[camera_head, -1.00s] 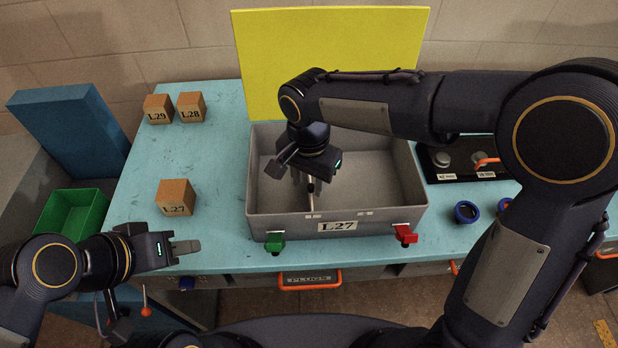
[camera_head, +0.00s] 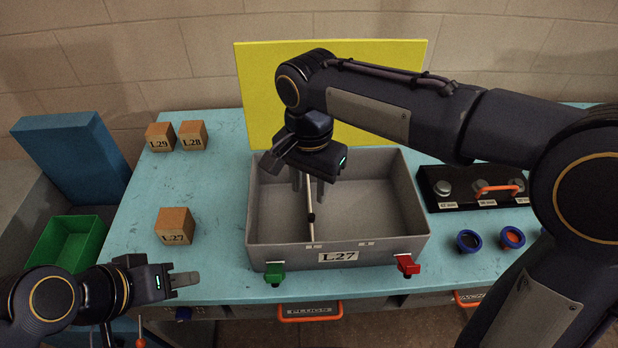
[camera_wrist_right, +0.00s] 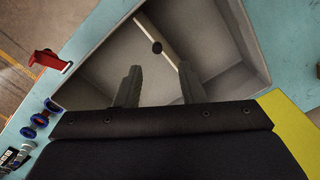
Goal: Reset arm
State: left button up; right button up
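The grey box (camera_head: 415,215) labelled L27 stands open on the light blue bench. My right gripper (camera_head: 303,183) hangs over the box, pointing down, above the rod. In the wrist view its two fingers (camera_wrist_right: 158,85) are spread with nothing held between them. My left gripper (camera_head: 190,280) is at the lower left, at the bench's front edge, pointing right; its finger gap is hidden.
A yellow panel (camera_head: 240,95) stands behind the box. Wooden blocks L29 (camera_head: 160,137), L28 (camera_head: 193,136) and L27 (camera_head: 175,227) sit on the left. Blue rings (camera_head: 468,241) and a black fitting panel (camera_head: 450,202) lie right.

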jog(key=s+d+r+n+t+y, duration=0.1)
jog(key=s+d+n+y, duration=0.3)
jog(key=d, duration=0.9)
jog(key=s+d+f+t, duration=0.2)
jog(key=s+d, duration=0.1)
jog(key=s, duration=0.3)
jog(key=s+d+f+t, duration=0.2)
jog(key=s+d+f, duration=0.1)
jog(key=s, duration=0.3)
jog(key=shift+d+n+t, duration=0.3)
jog(key=shift+n, duration=0.1)
